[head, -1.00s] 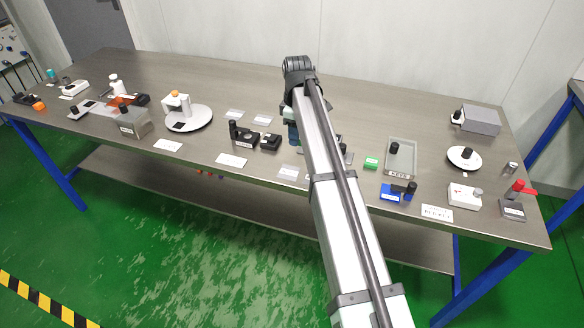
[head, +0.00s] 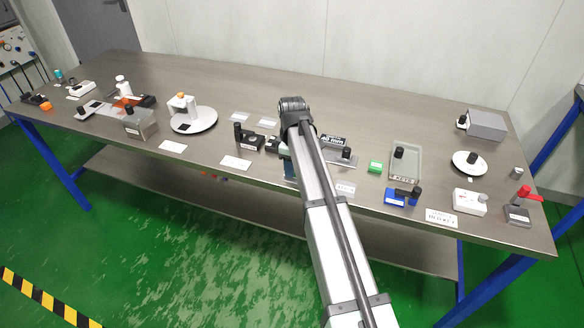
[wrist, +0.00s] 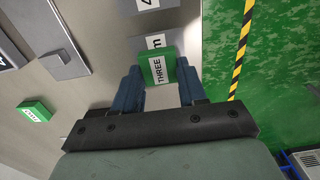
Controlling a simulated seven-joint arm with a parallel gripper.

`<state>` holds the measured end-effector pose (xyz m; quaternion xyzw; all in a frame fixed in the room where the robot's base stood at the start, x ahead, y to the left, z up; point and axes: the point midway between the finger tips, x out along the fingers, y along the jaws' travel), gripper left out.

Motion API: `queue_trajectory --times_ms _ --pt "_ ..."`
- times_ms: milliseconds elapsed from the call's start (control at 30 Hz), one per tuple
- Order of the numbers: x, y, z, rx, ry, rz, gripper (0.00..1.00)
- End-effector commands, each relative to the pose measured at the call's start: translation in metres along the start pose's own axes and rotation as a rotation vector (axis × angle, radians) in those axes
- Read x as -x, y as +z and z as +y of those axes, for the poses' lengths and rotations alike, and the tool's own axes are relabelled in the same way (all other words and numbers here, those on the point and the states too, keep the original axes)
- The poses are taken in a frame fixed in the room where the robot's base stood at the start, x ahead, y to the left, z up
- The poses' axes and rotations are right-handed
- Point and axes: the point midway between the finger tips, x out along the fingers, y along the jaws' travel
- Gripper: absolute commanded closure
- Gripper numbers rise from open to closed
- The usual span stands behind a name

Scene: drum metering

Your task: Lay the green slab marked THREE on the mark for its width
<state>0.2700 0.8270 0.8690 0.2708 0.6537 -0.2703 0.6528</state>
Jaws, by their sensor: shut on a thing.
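In the wrist view my gripper (wrist: 158,84) is shut on the green slab (wrist: 169,62) marked THREE, with a blue finger on each side. The slab's white label faces the camera. Just past the slab is a white card with a partly visible "m" (wrist: 154,42). The slab covers part of this card, and I cannot tell whether they touch. Another white card (wrist: 147,4) with a "4" is at the top edge. In the head view the blue fingers (head: 290,169) show only partly beside my arm, and the held slab is hidden.
Another green block (head: 376,166) lies right of my arm; it also shows in the wrist view (wrist: 36,109). A grey tray (head: 393,176) and a blue device (head: 397,197) stand further right. A black device (head: 247,138) is left of my arm. The table's front edge is close.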

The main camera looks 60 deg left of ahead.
Motion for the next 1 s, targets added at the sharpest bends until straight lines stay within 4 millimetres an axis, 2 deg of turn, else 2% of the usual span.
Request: queue_trajectory --times_ms 100,500,533,800,1000 --pt "-0.0119 0.0003 -0.0005 0.0 -0.001 -0.001 0.92" --pt "-0.0156 0.0001 -0.0001 0.0 0.0 0.0 0.92" --pt "-0.0159 0.0001 -0.0001 0.0 0.0 0.0 0.58" --pt "-0.0155 0.0001 -0.0001 0.0 0.0 0.0 0.33" --pt "-0.0153 0.0001 -0.0001 0.0 0.0 0.0 0.33"
